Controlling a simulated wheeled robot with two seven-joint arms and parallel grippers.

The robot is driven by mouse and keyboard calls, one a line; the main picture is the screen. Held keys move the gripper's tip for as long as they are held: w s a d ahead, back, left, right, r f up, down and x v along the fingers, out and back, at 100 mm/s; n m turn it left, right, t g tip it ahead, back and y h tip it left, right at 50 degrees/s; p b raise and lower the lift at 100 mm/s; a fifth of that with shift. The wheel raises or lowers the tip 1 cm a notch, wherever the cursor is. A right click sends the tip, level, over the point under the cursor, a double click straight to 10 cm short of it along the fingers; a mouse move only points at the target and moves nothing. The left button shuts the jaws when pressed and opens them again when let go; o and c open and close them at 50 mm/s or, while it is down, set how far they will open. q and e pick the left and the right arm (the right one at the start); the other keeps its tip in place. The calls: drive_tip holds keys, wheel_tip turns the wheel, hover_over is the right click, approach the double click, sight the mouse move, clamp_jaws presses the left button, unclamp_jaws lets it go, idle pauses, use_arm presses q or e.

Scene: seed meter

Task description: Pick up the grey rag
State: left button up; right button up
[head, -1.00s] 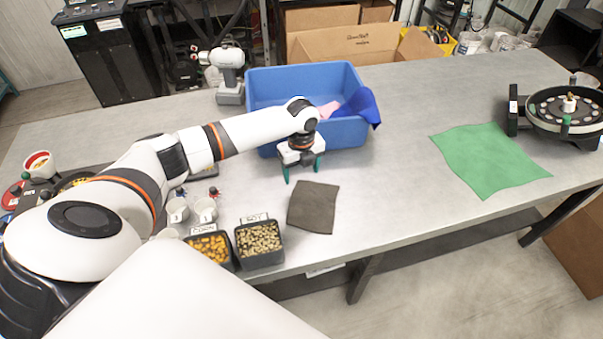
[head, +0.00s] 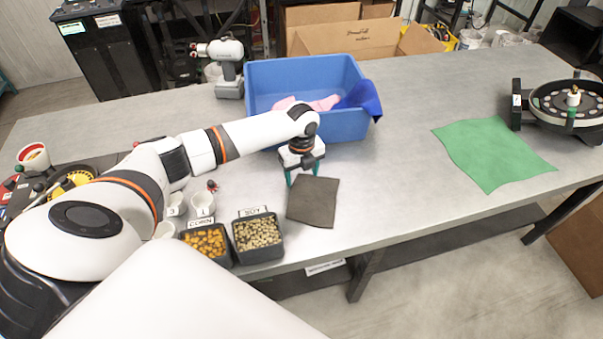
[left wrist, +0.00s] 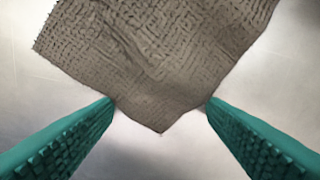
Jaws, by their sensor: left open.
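The grey rag (head: 313,203) lies flat on the table in the head view, beside the seed trays. In the left wrist view the rag (left wrist: 160,55) fills the upper middle, with one corner pointing down between the fingers. My left gripper (head: 302,180) is open and empty, with its green fingers pointing down at the far edge of the rag. In the left wrist view the open fingers (left wrist: 160,105) stand either side of that corner. I cannot tell whether the tips touch the cloth. My right gripper is not in view.
A blue bin (head: 345,127) with pink and blue cloths stands just behind my left gripper. Trays of corn (head: 208,243) and soy (head: 258,236) sit left of the rag. A green cloth (head: 492,153) and a round seed meter (head: 570,108) are at the right. The table between is clear.

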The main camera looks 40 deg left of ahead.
use_arm(q)
drive_tip(key=shift+s+f, duration=0.15)
clamp_jaws()
idle(0.4)
wheel_tip(320, 180, up, 21)
drive_tip(key=p, duration=1.1)
